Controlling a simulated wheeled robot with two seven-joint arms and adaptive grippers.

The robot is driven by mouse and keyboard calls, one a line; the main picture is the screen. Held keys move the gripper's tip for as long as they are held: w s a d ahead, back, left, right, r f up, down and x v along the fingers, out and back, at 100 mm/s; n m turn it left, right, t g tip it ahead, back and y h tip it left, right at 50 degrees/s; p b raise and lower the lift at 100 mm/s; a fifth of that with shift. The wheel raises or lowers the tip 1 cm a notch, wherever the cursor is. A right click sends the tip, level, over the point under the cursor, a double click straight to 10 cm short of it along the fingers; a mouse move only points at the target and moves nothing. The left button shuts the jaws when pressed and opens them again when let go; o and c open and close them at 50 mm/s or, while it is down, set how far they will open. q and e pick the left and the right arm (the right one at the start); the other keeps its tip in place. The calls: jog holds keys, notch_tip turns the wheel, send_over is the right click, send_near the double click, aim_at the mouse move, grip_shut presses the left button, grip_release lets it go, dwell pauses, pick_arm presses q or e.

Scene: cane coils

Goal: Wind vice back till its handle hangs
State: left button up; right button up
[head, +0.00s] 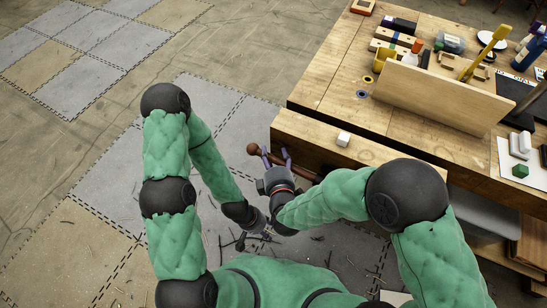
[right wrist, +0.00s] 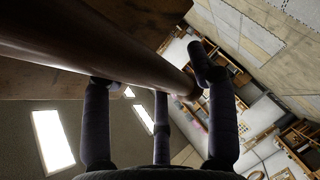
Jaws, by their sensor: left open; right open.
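The vice's brown wooden handle (head: 300,170) with a round knob end lies slanted across the front of the bench's wooden vice jaw (head: 320,140). My right gripper (head: 276,158) is at the handle, near its knob end, with purple-grey fingers on either side. In the right wrist view the handle (right wrist: 110,50) runs diagonally across the open fingers (right wrist: 155,85), close to them; whether they touch it I cannot tell. My left gripper (head: 264,236) is open and empty, low beside my right wrist and above the floor. My right wrist hides part of the handle.
A small white block (head: 343,139) sits on the vice jaw's top. On the workbench (head: 330,80) are an upright wooden board (head: 440,95), tools, a yellow cup (head: 384,58) and bottles. Thin dark scraps (head: 240,240) litter the floor mats. The floor left of the bench is otherwise clear.

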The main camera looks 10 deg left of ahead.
grip_shut()
